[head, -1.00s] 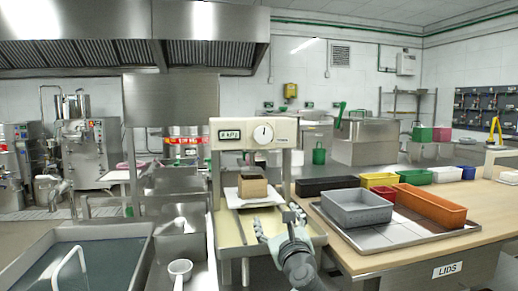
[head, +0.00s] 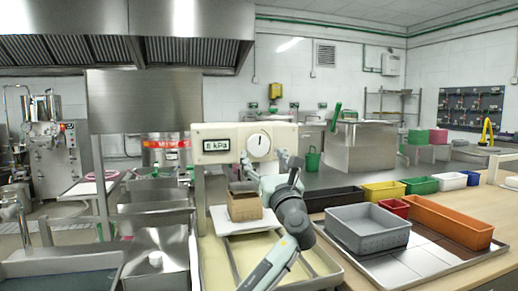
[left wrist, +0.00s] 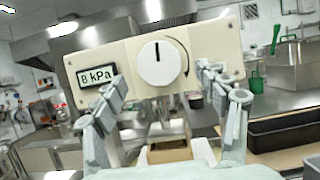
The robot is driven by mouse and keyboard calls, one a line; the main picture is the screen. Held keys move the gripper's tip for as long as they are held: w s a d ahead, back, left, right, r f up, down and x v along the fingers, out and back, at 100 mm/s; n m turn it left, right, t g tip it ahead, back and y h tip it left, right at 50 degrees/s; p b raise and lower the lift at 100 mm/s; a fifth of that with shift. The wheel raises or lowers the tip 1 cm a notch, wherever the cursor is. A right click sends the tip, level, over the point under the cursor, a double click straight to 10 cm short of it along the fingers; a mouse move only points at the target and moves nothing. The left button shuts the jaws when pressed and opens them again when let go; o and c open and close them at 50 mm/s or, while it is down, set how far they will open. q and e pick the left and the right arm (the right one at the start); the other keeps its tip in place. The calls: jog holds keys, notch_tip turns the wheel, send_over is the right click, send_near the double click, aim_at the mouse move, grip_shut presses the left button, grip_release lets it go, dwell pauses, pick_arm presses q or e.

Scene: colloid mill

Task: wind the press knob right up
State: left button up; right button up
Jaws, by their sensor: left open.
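The press has a cream panel (head: 226,133) with a small display (head: 216,146) that reads 8 kPa. A round white knob (head: 259,145) with a dark pointer line sits right of the display. The line stands about upright. In the left wrist view the knob (left wrist: 160,65) is in the upper middle, with the display (left wrist: 96,76) to its left. My left gripper (head: 268,169) is open just in front of and below the knob. In the wrist view its fingers (left wrist: 160,82) are spread on either side of the knob, with no visible grip on it. My right gripper is out of view.
A cardboard box (head: 244,203) sits on a white plate under the panel. To the right, a grey bin (head: 368,230) and an orange bin (head: 447,222) stand on a metal tray, with several coloured bins behind. A steel sink (head: 60,275) is at the lower left.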

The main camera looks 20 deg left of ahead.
aim_at(259, 150)
pick_arm(q)
jog(key=shift+x, duration=2)
jog(key=shift+a+f, duration=0.1)
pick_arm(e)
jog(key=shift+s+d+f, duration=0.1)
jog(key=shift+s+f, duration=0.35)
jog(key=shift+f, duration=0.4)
pick_arm(q)
jog(key=c, duration=1.1)
